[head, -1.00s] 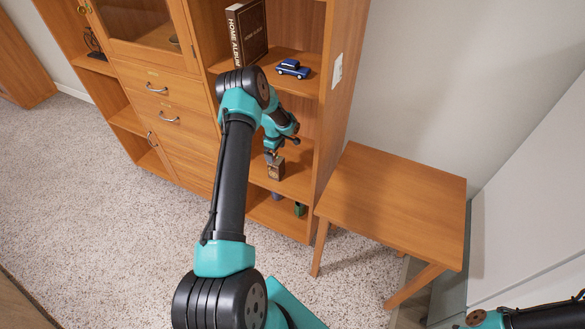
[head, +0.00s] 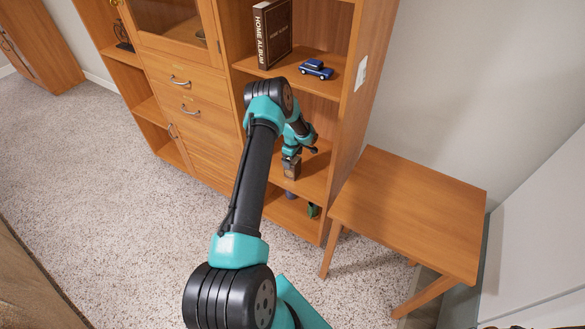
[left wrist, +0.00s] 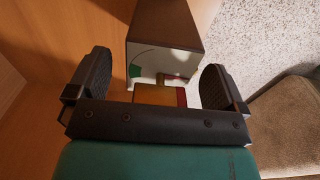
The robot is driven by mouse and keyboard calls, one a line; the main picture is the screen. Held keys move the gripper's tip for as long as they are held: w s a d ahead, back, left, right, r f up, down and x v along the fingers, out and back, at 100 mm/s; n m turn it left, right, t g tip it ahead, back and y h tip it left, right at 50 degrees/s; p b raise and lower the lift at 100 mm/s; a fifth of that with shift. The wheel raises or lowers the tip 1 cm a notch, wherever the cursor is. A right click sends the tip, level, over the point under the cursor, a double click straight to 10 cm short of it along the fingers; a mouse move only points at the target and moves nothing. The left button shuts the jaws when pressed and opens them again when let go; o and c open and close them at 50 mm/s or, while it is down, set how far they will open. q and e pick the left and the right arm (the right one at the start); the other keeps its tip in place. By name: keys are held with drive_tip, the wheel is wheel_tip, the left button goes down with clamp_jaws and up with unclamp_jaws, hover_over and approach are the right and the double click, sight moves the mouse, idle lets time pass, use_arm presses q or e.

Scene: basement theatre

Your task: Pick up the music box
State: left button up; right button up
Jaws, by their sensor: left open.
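The music box (head: 292,171) appears as a small brown, dark-sided box on a middle shelf of the wooden cabinet. In the left wrist view the box (left wrist: 168,38) shows a dark top and a pale face with a green patch. My left gripper (head: 291,159) is at the box in the head view, hiding part of it. In the left wrist view my left gripper (left wrist: 158,72) is open, its fingers on either side of the box's near end, with gaps showing. A small yellow and red part lies between the fingers. My right gripper is out of view.
The cabinet's side panel (head: 352,130) stands just right of the shelf. A blue toy car (head: 316,69) and a Home Album book (head: 272,34) are on the shelf above. A green item (head: 313,210) is on the shelf below. A wooden table (head: 410,205) stands to the right, its top clear.

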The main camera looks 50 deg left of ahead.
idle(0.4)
use_arm(q)
drive_tip(key=c, duration=1.5)
drive_tip(key=shift+c, duration=0.2)
drive_tip(key=shift+r, duration=0.15)
drive_tip(key=shift+r, duration=0.6)
wheel_tip(320, 180, up, 2)
drive_tip(key=shift+r, duration=0.25)
drive_tip(key=s+d+r, duration=0.1)
drive_tip(key=s+d, duration=0.9)
drive_tip(key=d, duration=0.2)
drive_tip(key=shift+s, duration=0.3)
